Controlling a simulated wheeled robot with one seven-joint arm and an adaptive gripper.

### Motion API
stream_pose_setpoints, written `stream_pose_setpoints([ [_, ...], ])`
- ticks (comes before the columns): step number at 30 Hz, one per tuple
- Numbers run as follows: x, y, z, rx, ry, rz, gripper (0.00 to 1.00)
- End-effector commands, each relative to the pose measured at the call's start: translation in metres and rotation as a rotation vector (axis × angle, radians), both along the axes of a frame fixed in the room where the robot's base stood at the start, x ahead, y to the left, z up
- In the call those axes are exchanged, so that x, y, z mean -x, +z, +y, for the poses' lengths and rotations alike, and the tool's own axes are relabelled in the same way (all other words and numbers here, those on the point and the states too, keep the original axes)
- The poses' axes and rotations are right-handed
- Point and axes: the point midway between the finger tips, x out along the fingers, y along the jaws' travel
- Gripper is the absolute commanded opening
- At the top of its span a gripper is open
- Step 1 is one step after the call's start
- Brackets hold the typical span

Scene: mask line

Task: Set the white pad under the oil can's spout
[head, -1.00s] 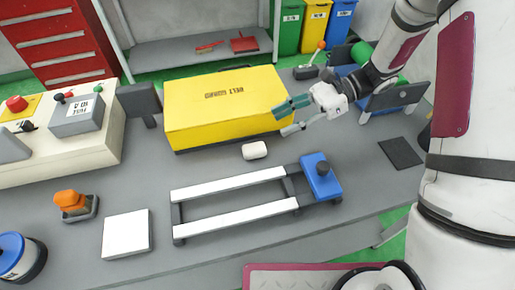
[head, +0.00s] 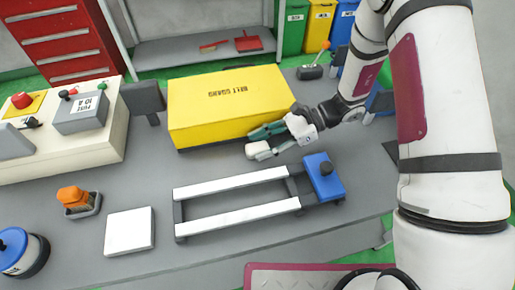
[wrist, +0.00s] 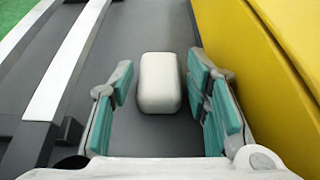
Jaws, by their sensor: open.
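A small white rounded pad (head: 259,151) lies on the grey bench in front of the yellow box. In the wrist view the pad (wrist: 160,83) is between my open teal fingers, with a gap on each side. My gripper (head: 266,140) is low over it and partly covers it in the head view. A flat white square (head: 129,232) lies at the front left of the bench. An orange-topped item (head: 75,198) stands in a small grey tray behind that square; I cannot tell whether it is the oil can. No spout can be made out.
The yellow box (head: 228,105) stands close beside my right finger in the wrist view. A frame with white rails and a blue block (head: 324,178) lies in front. A control panel (head: 62,152) and a blue-topped reel (head: 20,252) are at left. Bare bench lies between.

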Motion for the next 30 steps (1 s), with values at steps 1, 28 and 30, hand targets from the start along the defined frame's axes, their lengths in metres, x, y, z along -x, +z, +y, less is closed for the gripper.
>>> stream_pose_setpoints([
  [1, 0.0, -0.001, 0.001, 0.0, -0.001, 0.0, 0.43],
  [28, 0.0, 0.016, 0.001, -0.001, 0.0, -0.003, 0.1],
  [30, 0.0, 0.025, 0.001, -0.001, 0.0, -0.003, 0.1],
])
